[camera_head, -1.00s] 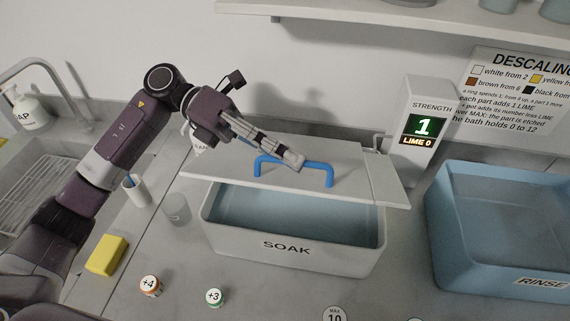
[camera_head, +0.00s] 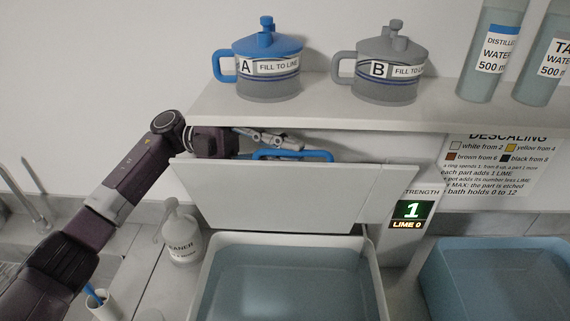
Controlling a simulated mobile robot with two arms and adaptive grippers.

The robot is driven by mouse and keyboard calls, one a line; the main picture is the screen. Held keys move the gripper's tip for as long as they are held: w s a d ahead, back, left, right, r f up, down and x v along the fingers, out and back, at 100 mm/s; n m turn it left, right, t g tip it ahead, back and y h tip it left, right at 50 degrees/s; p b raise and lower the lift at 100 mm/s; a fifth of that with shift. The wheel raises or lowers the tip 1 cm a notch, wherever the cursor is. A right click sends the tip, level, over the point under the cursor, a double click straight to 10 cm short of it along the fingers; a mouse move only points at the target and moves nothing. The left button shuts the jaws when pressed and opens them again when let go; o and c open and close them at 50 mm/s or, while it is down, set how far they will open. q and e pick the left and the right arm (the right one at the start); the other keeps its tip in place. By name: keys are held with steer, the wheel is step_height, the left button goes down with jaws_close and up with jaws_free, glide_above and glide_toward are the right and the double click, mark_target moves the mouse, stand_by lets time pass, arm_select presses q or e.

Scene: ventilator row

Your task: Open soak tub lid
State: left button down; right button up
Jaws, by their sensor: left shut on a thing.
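The soak tub lid (camera_head: 285,197) is a pale panel, now swung up and standing steeply at the back of the soak tub (camera_head: 374,284). Its blue handle (camera_head: 322,156) shows over the top edge, on the lid's far face. My left gripper (camera_head: 292,143) is at the handle, behind the lid's top edge, and is shut on it; the lid hides part of the fingers. The tub below is uncovered and shows bluish liquid inside. My right gripper is not in view.
A shelf (camera_head: 330,107) runs just above the lid, holding blue pot A (camera_head: 268,87), grey pot B (camera_head: 386,91) and water bottles (camera_head: 491,60). A strength display (camera_head: 411,211) stands right of the lid, a blue rinse tub (camera_head: 472,285) beyond. A cleaner bottle (camera_head: 184,246) stands left.

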arm_select(q)
steer(key=shift+w+r+n, duration=0.25)
steer(key=shift+w, duration=0.3)
steer(key=shift+w+r+n, duration=0.2)
steer(key=shift+w+n, duration=0.05)
steer(key=shift+w, duration=0.25)
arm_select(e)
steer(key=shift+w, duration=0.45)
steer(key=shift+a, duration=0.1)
arm_select(q)
steer(key=c, duration=2.3)
jaws_free()
steer(key=shift+s, duration=0.15)
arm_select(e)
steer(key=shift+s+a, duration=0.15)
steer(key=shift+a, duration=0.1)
arm_select(q)
steer(key=shift+f, duration=0.1)
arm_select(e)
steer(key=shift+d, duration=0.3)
arm_select(q)
steer(key=shift+s+f, duration=0.1)
